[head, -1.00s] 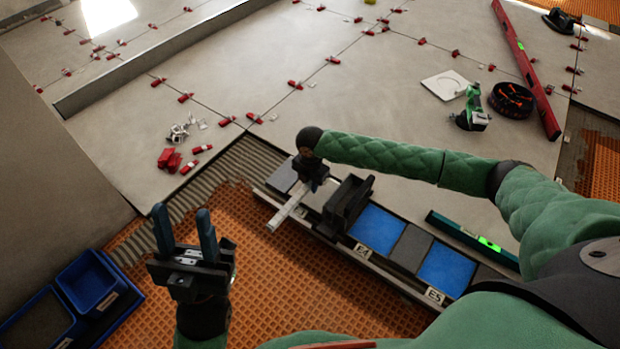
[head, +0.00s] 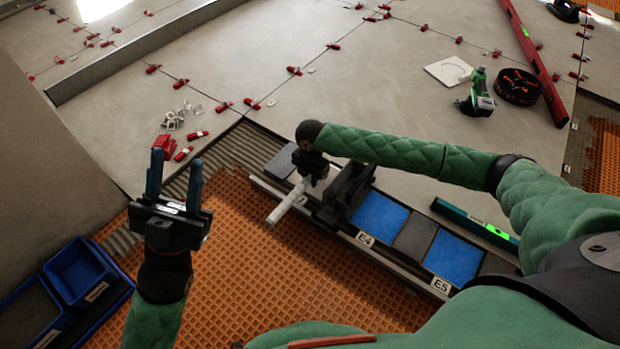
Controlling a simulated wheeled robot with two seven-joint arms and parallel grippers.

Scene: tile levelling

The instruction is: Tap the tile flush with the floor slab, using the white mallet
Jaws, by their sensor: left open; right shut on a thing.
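My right gripper (head: 312,172), at the end of the arm from the right, points down over the left part of a long rack of tiles. It is shut on the white mallet (head: 286,203), of which a pale bar shows, slanting down-left past the rack's front edge. The rack holds a grey tile (head: 281,161), a blue tile (head: 379,219) labelled E4, a dark grey tile (head: 415,238) and a blue tile (head: 451,258) labelled E5. I cannot tell which tile stands proud. My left gripper (head: 175,172) is open and empty, fingers up, left of the rack. The floor slab (head: 330,110) lies behind.
A teal level (head: 476,224) lies behind the rack. Red wedges (head: 165,146) and white clips (head: 178,116) lie on the slab. Blue bins (head: 80,272) stand at lower left. Orange matting (head: 240,270) is clear in front.

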